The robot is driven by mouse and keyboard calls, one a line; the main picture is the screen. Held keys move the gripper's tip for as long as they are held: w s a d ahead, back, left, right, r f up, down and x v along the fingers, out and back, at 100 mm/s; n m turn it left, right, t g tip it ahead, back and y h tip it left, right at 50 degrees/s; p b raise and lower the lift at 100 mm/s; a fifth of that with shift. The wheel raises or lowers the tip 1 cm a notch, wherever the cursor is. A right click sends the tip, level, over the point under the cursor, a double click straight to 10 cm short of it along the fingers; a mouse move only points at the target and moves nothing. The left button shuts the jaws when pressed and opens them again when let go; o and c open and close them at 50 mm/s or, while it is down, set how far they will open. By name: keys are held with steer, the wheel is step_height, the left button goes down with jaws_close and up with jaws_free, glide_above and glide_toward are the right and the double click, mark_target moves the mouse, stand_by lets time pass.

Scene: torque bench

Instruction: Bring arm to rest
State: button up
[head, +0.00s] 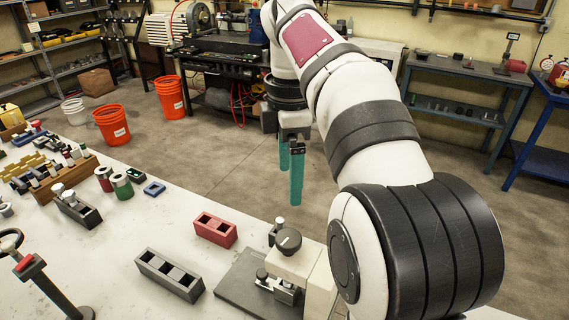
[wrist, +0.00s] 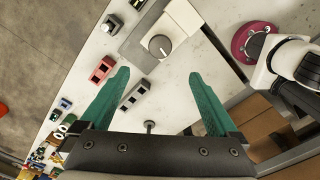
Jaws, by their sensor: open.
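My gripper (head: 291,172) hangs in the head view with its teal fingers pointing down, past the far edge of the white bench (head: 130,240). In the wrist view my gripper (wrist: 159,84) shows its two teal fingers spread wide apart with nothing between them touching. The bench lies well below the fingers there. My white arm reaches up from the lower right of the head view and bends over to the gripper.
Orange buckets (head: 111,126) stand on the floor. Open floor lies beyond the bench.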

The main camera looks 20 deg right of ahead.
steer(key=shift+r, duration=0.4)
steer(key=shift+s, duration=0.1)
steer(key=s+a+f+m+y, duration=0.1)
steer(key=s+a+f+m, duration=0.3)
steer(key=s+f+m, duration=0.4)
steer(key=s+a+f+m, duration=0.4)
steer(key=s+f+m, duration=0.5)
steer(key=s+m, duration=0.5)
steer(key=s, duration=0.3)
steer(key=shift+f+y, duration=0.15)
steer(key=shift+y, duration=0.25)
